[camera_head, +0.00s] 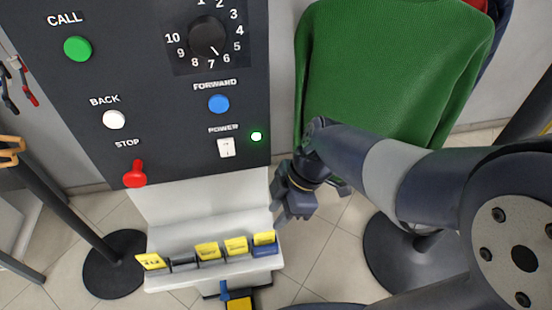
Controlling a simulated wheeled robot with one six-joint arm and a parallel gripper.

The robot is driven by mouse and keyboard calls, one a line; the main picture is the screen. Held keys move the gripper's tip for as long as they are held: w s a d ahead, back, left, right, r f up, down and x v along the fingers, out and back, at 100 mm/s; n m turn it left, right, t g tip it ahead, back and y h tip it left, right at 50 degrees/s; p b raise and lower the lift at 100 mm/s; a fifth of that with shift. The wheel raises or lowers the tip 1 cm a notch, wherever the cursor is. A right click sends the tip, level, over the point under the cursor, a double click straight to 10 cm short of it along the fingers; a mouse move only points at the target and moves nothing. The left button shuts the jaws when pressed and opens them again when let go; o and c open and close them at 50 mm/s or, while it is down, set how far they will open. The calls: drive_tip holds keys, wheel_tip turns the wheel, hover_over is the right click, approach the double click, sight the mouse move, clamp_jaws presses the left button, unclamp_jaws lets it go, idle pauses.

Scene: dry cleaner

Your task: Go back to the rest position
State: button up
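My gripper (281,214) hangs at the end of my dark arm, which comes in from the right edge. It points down, to the right of the dark control panel (60,95) and just above the right end of a white ledge (215,273). The fingers are small and seen from an angle, so I cannot tell whether they are open or shut. I see no object in them. A blue holder with a yellow tag (264,239) is on the ledge just below the fingers, and they seem apart from it.
The panel has a green button (77,49), white button (113,119), blue button (219,103), red switch (134,176) and a dial (207,38). Several yellow tags line the ledge. A green sweater (390,70) hangs behind my arm. Round dark stand bases (112,265) are on the tiled floor.

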sight(262, 234)
drive_tip(key=shift+f, duration=0.1)
drive_tip(key=b+x, duration=0.1)
drive_tip(key=x, duration=0.9)
drive_tip(key=shift+s+f, duration=0.1)
drive_tip(key=shift+a+f, duration=0.15)
drive_tip(key=shift+a, duration=0.05)
drive_tip(key=shift+r+p, duration=0.65)
drive_tip(key=shift+p, duration=0.3)
drive_tip(key=shift+f, duration=0.1)
